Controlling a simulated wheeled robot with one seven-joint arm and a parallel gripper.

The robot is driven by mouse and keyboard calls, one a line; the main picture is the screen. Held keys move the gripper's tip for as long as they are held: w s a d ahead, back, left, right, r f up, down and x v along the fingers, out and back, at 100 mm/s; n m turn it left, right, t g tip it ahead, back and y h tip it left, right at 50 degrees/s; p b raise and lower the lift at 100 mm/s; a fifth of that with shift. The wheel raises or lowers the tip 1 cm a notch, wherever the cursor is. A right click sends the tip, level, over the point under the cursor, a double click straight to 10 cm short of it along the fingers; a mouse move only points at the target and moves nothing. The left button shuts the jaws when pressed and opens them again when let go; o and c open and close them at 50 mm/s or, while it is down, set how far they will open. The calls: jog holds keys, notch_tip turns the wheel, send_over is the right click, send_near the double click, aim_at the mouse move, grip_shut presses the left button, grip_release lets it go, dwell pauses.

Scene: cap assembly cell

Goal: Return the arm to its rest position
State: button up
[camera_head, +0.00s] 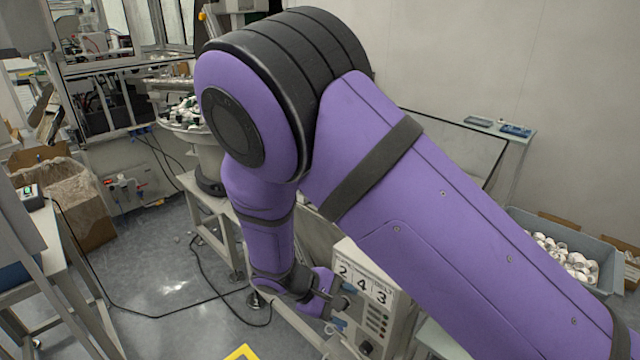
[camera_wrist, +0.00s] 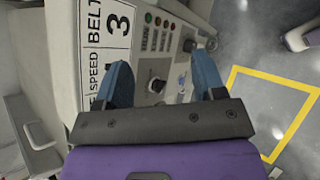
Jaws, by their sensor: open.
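My purple arm crosses the head view, bent at a raised elbow, with its forearm hanging down to the lower middle. My gripper (camera_head: 346,306) is at the lower middle of that view, small and partly hidden, beside the front of a control box (camera_head: 362,272). In the wrist view my gripper (camera_wrist: 163,72) shows two blue fingers spread apart with nothing between them. The control panel (camera_wrist: 150,48), with a belt speed label, knobs and buttons, lies beyond the fingers. I cannot tell the exact gap between fingertips and panel.
A grey bin (camera_head: 610,258) of white caps stands at the right. A cardboard box (camera_head: 80,200) with a liner is at the left. Black cables (camera_head: 150,314) lie on the floor. A yellow floor marking (camera_wrist: 262,78) surrounds clear floor in the wrist view.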

jog(key=d+r+m+y, duration=0.2)
jog(key=d+r, duration=0.3)
jog(key=r, duration=0.3)
jog(key=d+r+m+g+y, duration=0.1)
jog(key=d+r+m+y, duration=0.15)
jog(key=d+r, duration=0.45)
jog(key=d+r+m+y, duration=0.2)
jog(key=r+y, duration=0.1)
jog(key=r, duration=0.7)
jog(key=s+d+r+m+t+y, duration=0.1)
jog(key=s+d+r+m+t, duration=0.1)
jog(key=s+d+r, duration=0.3)
jog(key=s+d+r+m+t+y, duration=0.1)
jog(key=s+d+r+m+t, duration=0.1)
jog(key=s+d+r, duration=0.4)
jog(key=shift+s+d+r+m+t, duration=0.35)
jog(key=shift+s+r+t, duration=0.55)
jog(key=shift+s, duration=2)
jog(key=shift+y, duration=0.25)
jog(key=shift+c, duration=0.2)
